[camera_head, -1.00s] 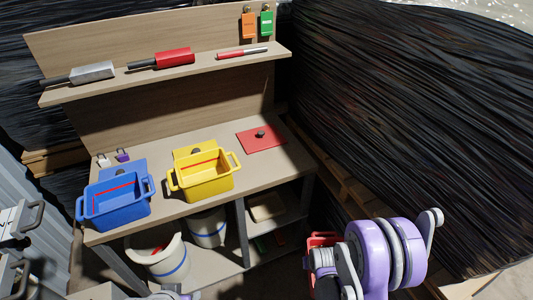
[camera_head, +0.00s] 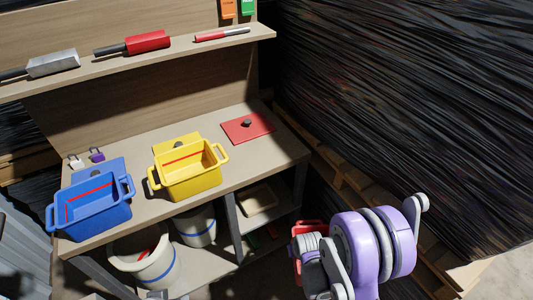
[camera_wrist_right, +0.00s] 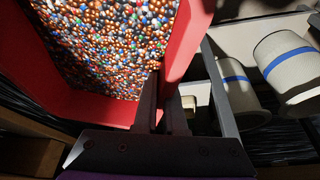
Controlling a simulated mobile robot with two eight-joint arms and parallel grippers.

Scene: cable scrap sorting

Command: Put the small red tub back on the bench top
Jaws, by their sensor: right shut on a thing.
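The small red tub (camera_head: 297,262) is low at the right front of the bench in the head view, mostly hidden behind my right arm. In the right wrist view the tub (camera_wrist_right: 185,45) is full of copper and multicoloured granules. My right gripper (camera_wrist_right: 166,88) is shut on its red wall, seen close up. The tub is off the bench top (camera_head: 215,205), beside its right front corner. My left gripper cannot be made out; only a small grey piece of my arm shows at the bottom edge of the head view.
A blue tub (camera_head: 92,212) and a yellow tub (camera_head: 195,184) stand on the bench. A flat red lid (camera_head: 240,133) with a dark knob lies at its back right. Bare wood lies right of the yellow tub. White buckets (camera_head: 155,272) stand underneath. Tools lie on the upper shelf (camera_head: 170,47).

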